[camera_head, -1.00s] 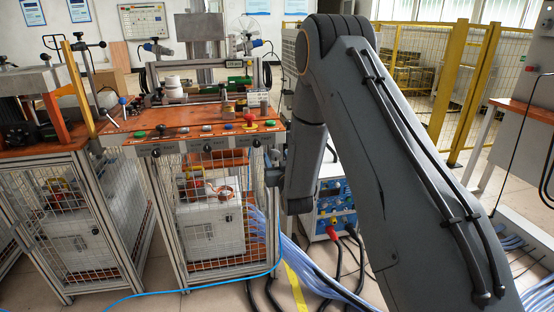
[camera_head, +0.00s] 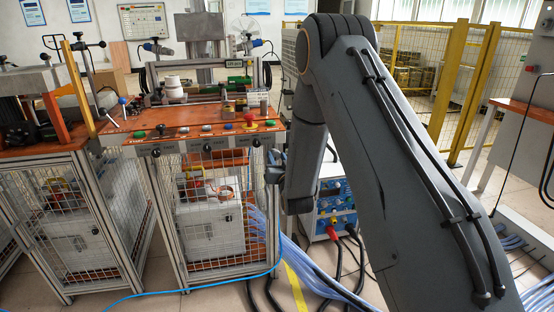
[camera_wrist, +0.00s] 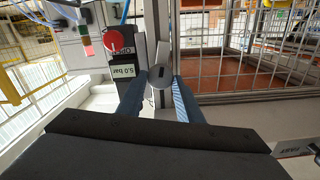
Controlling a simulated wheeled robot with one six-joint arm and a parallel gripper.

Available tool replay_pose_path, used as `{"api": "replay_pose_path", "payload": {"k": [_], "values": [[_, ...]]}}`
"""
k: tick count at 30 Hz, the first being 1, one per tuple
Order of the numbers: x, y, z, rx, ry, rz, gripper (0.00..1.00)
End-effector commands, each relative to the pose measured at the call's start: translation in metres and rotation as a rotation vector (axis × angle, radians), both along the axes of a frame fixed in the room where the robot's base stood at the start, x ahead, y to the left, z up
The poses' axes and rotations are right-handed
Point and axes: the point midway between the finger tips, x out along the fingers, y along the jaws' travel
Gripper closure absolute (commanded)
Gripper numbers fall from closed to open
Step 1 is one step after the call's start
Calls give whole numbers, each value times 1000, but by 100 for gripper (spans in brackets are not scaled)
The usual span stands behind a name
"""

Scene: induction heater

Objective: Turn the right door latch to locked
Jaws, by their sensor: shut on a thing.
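In the wrist view, the door latch (camera_wrist: 159,75) is a grey round-ended piece beside the mesh door. My gripper (camera_wrist: 160,84) has its two blue fingers on either side of the latch and is shut on it. The latch's exact angle is hard to tell. The mesh door (camera_wrist: 245,70) with its light frame fills the right of the wrist view. In the head view, my gripper (camera_head: 273,166) is at the right front edge of the middle cabinet, below its orange top. The latch is too small or hidden there. The cabinet's mesh front (camera_head: 212,225) appears closed.
A red round button (camera_wrist: 94,40) and a "5.0 bar" display (camera_wrist: 125,72) are close to my fingers. A blue panel unit (camera_head: 335,205) with cables stands right of the cabinet. Hoses and cables cover the floor there. A yellow-posted fence (camera_head: 475,90) stands behind.

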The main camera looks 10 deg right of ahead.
Motion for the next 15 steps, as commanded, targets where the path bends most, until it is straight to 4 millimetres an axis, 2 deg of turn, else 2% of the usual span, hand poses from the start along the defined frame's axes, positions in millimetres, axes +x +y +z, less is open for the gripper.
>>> {"api": "replay_pose_path", "payload": {"k": [15], "values": [[0, -2, -1, 488, 0, -1, 90]]}}
